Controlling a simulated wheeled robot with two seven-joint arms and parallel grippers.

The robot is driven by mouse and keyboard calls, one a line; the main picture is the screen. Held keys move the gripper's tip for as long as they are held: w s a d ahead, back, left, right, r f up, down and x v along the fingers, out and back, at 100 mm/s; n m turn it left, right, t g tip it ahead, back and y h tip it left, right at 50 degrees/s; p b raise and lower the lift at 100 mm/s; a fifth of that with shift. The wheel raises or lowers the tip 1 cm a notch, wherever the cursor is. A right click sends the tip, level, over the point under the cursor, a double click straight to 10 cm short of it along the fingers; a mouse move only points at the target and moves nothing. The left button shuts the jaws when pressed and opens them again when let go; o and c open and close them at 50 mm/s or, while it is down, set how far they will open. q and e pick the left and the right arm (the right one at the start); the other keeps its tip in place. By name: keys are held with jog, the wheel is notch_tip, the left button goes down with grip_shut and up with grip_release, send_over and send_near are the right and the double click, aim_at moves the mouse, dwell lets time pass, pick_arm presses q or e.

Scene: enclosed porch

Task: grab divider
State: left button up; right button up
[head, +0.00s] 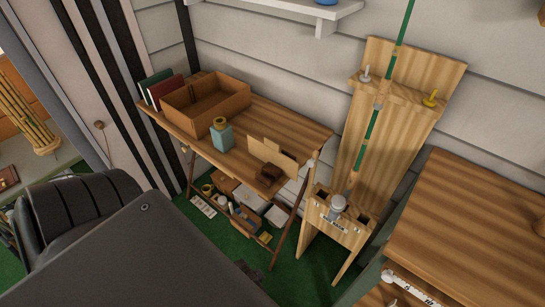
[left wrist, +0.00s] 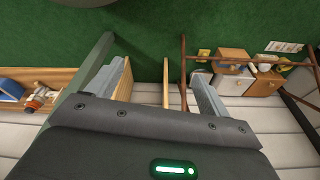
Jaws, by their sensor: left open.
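A tan upright card with a stepped top edge (head: 272,155), which looks like the divider, stands near the front right of the narrow wooden table (head: 290,122). A small dark brown block (head: 270,173) sits right against its front. My left gripper (left wrist: 160,85) is open in the left wrist view, its two grey fingers well apart. A thin upright wooden strip (left wrist: 165,85) shows between the fingers; I cannot tell whether it is near or far. I cannot identify the divider in that view. My right gripper is not in view.
An open wooden box (head: 205,102), books (head: 160,88) and a blue bottle (head: 221,135) share the table. A wooden stand (head: 400,90) with a green pole (head: 372,125) and a wooden cabinet (head: 475,220) stand to the right.

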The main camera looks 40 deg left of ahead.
pick_arm(q)
notch_tip(320, 180, up, 14)
jog(key=w+a+m+t, duration=0.1)
jog(key=w+a, duration=0.1)
jog(key=m+t, duration=1)
jog(key=m, duration=2.3)
send_near(271, 142)
jog(key=w, duration=0.1)
jog(key=shift+n, duration=0.3)
jog(key=p+x, duration=0.1)
jog(key=x, duration=0.9)
jog(key=shift+w+f, duration=0.3)
jog(key=shift+w, duration=0.2)
jog(key=c, duration=1.3)
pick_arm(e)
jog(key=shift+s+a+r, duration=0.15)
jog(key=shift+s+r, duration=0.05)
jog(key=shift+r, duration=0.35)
